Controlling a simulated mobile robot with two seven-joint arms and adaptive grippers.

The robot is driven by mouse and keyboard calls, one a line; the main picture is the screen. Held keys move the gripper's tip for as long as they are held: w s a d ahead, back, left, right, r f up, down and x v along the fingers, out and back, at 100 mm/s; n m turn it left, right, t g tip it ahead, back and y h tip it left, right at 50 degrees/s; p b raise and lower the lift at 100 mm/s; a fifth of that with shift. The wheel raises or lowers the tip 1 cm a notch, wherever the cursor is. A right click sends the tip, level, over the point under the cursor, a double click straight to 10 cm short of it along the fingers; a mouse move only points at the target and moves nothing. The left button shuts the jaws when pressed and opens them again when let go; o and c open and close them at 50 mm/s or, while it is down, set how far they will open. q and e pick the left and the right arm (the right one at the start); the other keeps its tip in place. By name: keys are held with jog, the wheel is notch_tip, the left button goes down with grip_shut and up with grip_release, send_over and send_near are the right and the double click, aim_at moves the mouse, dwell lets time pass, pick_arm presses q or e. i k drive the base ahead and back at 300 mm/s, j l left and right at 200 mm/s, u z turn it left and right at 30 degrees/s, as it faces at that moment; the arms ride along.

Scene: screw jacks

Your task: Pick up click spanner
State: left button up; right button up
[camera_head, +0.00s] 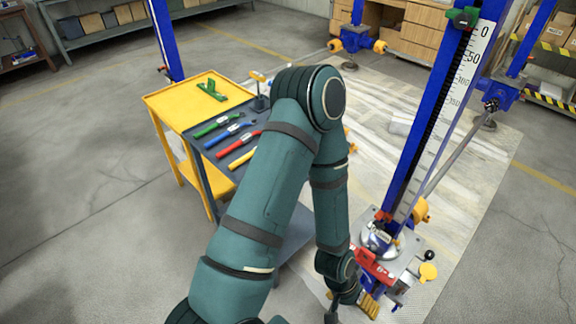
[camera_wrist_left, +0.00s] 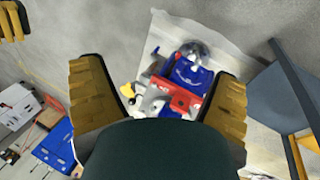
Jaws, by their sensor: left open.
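Several long-handled tools lie side by side on the dark top of the workbench in the head view: a green one (camera_head: 216,126), a blue one (camera_head: 228,135), a red one (camera_head: 238,145) and a yellow one (camera_head: 242,159). I cannot tell which is the click spanner. My left gripper (camera_head: 358,300) is low at the foot of the blue jack column, away from these tools. In the left wrist view, its ribbed yellow fingers (camera_wrist_left: 160,78) are apart with nothing gripped. Beyond them is a red part (camera_wrist_left: 180,98) on the blue jack base (camera_wrist_left: 190,72).
The yellow-and-grey workbench (camera_head: 157,98) has a green item (camera_head: 212,90) on its yellow end. The blue jack column (camera_head: 425,130) with a scale stands at right. A ribbed yellow piece (camera_wrist_left: 12,20), perhaps my right gripper, shows in the wrist view corner. Open floor lies left.

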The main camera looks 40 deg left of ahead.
aim_at(232, 131)
jog(key=u, duration=1.9)
jog(key=i+j+z, duration=0.1)
jog(key=z, duration=1.1)
jog(key=j+z, duration=0.75)
jog(key=j, duration=0.15)
jog(key=k+j+z, duration=0.2)
jog(key=j, duration=0.25)
jog(key=j+z, duration=0.15)
jog(key=j, duration=0.35)
jog(key=k+j, duration=0.1)
jog(key=j, duration=0.2)
jog(key=j+z, duration=0.1)
jog(key=j, duration=0.2)
jog(key=k+j, duration=0.15)
jog(key=j, duration=0.2)
